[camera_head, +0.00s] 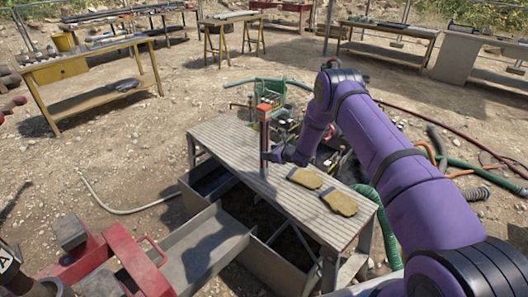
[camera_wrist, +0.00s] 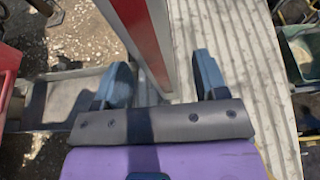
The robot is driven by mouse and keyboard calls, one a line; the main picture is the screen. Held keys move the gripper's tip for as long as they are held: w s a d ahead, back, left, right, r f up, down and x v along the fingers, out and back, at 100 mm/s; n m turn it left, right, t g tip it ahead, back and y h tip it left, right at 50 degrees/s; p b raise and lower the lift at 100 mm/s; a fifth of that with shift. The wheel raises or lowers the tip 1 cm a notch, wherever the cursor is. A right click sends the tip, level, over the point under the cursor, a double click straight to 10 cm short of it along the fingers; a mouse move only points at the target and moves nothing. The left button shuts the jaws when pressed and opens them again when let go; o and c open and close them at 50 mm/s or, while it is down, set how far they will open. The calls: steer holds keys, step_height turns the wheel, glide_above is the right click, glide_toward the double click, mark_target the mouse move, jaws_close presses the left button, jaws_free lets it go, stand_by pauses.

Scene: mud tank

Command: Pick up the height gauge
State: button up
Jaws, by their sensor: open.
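The height gauge (camera_head: 264,138) is a tall upright post with a red-orange top, on the grey slatted table. In the wrist view the gauge (camera_wrist: 148,35) shows as a red and silver column that runs down to between the fingers. My gripper (camera_head: 268,156) is beside the lower part of the post in the head view, partly hidden by the arm. In the wrist view my gripper (camera_wrist: 160,82) is open, with one blue-grey finger on each side of the post. A gap shows at the right finger; contact at the left finger is unclear.
A grey metal tank (camera_head: 205,245) with dark mud lies below and in front. Green machinery (camera_head: 268,92) and hoses (camera_head: 388,225) are behind and to the right.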

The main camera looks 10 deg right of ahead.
steer(key=shift+x, duration=1.8)
steer(key=shift+a+r, duration=0.1)
steer(key=shift+r, duration=0.05)
jaws_close()
